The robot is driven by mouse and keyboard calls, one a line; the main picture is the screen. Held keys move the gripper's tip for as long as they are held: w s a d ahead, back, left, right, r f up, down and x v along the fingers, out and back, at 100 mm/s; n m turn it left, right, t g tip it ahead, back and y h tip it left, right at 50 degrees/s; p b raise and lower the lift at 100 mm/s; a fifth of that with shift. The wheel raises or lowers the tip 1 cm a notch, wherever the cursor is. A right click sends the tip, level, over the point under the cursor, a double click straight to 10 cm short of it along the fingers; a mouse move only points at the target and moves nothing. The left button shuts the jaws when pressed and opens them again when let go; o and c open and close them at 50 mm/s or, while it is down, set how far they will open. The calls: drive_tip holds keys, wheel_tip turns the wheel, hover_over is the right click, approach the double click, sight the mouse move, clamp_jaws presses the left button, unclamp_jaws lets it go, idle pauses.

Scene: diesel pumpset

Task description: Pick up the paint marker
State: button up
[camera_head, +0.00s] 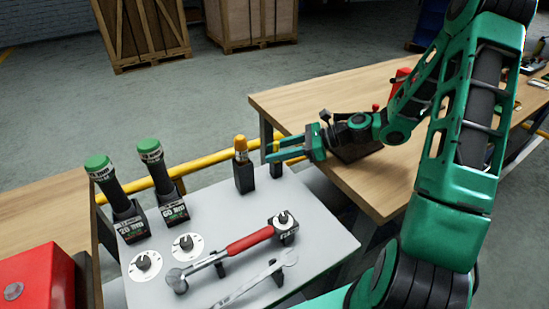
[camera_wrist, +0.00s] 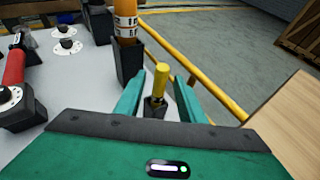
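The paint marker (camera_wrist: 161,76) looks like a slim yellow stick. It stands upright in a small black holder (camera_wrist: 154,108) in the wrist view. In the head view it is mostly hidden by the fingers, and its black holder (camera_head: 276,169) shows below them. My gripper (camera_head: 272,149) is open, with its green fingers on either side of the marker. In the wrist view gaps show between the marker and both fingers. I cannot tell how far along the fingers the marker stands.
An orange-topped cylinder (camera_head: 240,145) in a taller black holder stands close left of the marker. A red-handled wrench (camera_head: 250,241), a spanner (camera_head: 262,278) and two green-capped tools (camera_head: 99,167) are on the grey tabletop (camera_head: 325,227). A yellow rail (camera_head: 205,163) runs behind; a wooden table (camera_head: 290,101) is right.

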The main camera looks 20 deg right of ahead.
drive_tip(key=shift+a, duration=0.15)
clamp_jaws()
wheel_tip(320, 180, up, 10)
idle(0.7)
drive_tip(key=c, duration=0.7)
unclamp_jaws()
clamp_jaws()
